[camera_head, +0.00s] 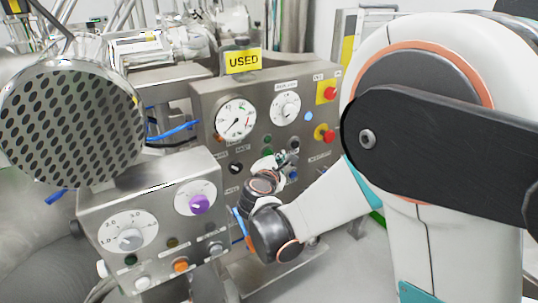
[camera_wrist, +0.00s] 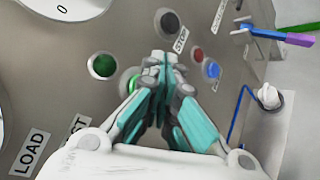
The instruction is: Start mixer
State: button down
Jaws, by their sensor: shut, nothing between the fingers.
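The grey steel control panel (camera_head: 226,98) stands in the middle of the head view, with dials, knobs and buttons. My gripper (camera_head: 284,163) is at its lower middle, fingers toward the panel face. In the wrist view my gripper (camera_wrist: 164,62) is shut and empty, its tips in front of the panel. A green button with a bright rim (camera_wrist: 127,80) is partly hidden behind the left finger. A dark green button (camera_wrist: 103,65) sits to its left. Whether the tips touch anything cannot be told.
Small red (camera_wrist: 197,55) and blue (camera_wrist: 211,70) buttons lie right of the fingers. Red emergency-type buttons (camera_head: 325,134) are at the panel's right. A lower box with a purple knob (camera_head: 199,204) and a perforated metal drum (camera_head: 70,120) stand at left.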

jog(key=shift+w, duration=0.1)
dwell(0.4)
jog(key=shift+w+a, duration=0.25)
jog(key=shift+w+a, duration=0.25)
jog(key=shift+w, duration=0.1)
dwell(0.8)
jog(key=shift+s+d+b, duration=0.1)
jog(key=shift+b, duration=0.2)
jog(key=shift+s+d, duration=0.4)
jog(key=shift+s, duration=0.2)
jog(key=s+d, duration=0.1)
jog(key=s, duration=0.1)
jog(key=s+d+b, duration=0.1)
jog(key=s, duration=0.1)
jog(key=shift+d, duration=0.35)
jog(key=shift+d, duration=0.1)
dwell(0.7)
